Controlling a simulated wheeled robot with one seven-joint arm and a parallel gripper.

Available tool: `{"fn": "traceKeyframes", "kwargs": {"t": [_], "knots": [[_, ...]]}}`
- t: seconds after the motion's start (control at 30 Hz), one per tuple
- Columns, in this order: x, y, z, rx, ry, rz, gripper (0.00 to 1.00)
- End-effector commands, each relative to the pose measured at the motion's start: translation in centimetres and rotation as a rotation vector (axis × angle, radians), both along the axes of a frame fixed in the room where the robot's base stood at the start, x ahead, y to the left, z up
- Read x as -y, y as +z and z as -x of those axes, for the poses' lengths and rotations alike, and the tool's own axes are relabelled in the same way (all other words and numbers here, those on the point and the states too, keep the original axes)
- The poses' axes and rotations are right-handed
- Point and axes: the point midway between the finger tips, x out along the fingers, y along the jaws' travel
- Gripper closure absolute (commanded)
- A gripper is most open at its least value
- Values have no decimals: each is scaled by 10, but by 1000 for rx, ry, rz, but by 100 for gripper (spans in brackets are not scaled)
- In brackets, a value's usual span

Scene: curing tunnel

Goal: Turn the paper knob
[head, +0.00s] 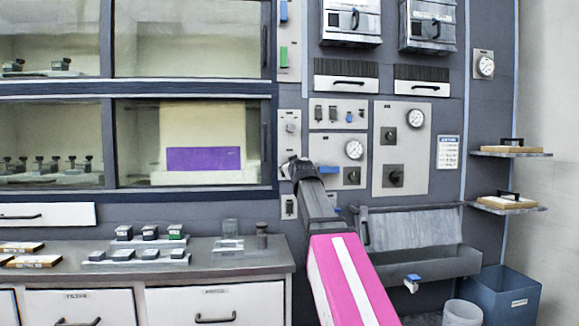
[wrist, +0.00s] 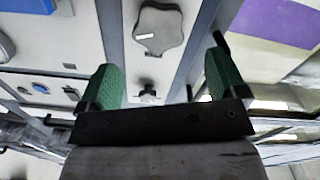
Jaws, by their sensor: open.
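My gripper (head: 296,168) is up at the narrow wall strip right of the glass-fronted cabinet, at the end of my pink and grey arm. In the wrist view, its green-padded fingers (wrist: 161,78) are wide apart with nothing between them. A grey lobed knob (wrist: 157,28) with a white mark sits on a pale plate ahead of the fingertips, apart from them. A smaller knob (wrist: 148,92) shows on the same strip, between the fingers in the picture. The head view shows a small knob (head: 290,128) above my gripper. No readable label tells which is the paper knob.
The glass-fronted cabinet (head: 190,140) with a purple panel (head: 203,159) is left of my gripper. Panels with gauges (head: 354,150) and dark knobs (head: 395,177) are to the right. A counter (head: 180,262) with small blocks stands lower left. A metal trough (head: 425,262) is lower right.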

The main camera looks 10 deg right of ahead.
Motion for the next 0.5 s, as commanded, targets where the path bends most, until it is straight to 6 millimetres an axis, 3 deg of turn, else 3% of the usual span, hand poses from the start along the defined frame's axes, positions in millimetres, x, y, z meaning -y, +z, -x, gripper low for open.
{"fn": "traceKeyframes", "kwargs": {"t": [0.3,0.5], "knots": [[0,1,-60,-1,0,0,9],[0,0,-78,0,0,0,9]]}}
